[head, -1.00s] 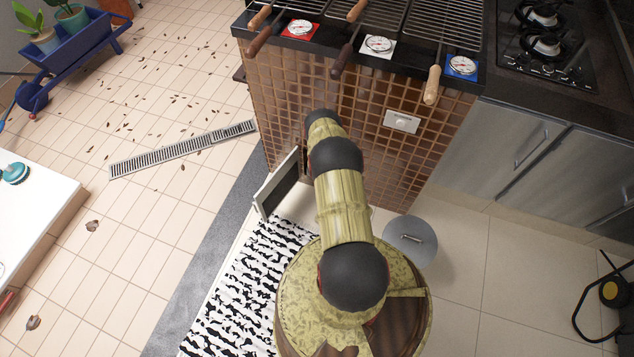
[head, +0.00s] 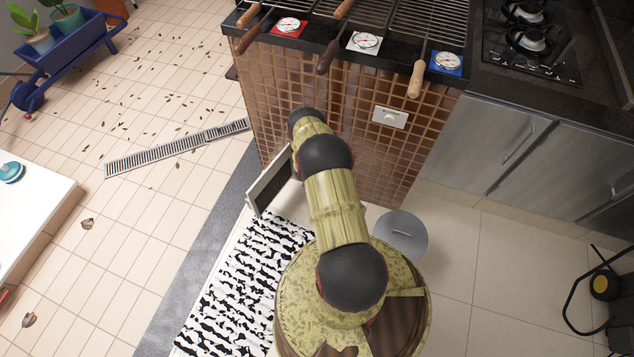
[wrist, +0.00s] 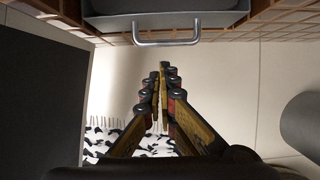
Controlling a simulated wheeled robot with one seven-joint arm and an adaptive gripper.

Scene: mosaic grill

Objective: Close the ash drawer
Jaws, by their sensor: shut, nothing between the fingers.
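The ash drawer (wrist: 200,20) shows at the top of the wrist view as a grey metal front in the tiled grill base, with a silver bar handle (wrist: 166,41). How far it stands out is hard to tell. My gripper (wrist: 163,66) is shut and empty, its fingertips pointing at the drawer and appearing just below the handle, with a visible gap. In the head view my arm hides the drawer and the gripper. An open hinged door with a dark panel (head: 271,185) stands left of my arm; it also fills the left of the wrist view (wrist: 40,100).
The tiled grill (head: 345,100) has skewers and several dials on top. A black-and-white rug (head: 240,285) lies front left. A round grey lid-like object (head: 403,236) is right of my base. Open floor lies further right, before steel cabinets (head: 560,165).

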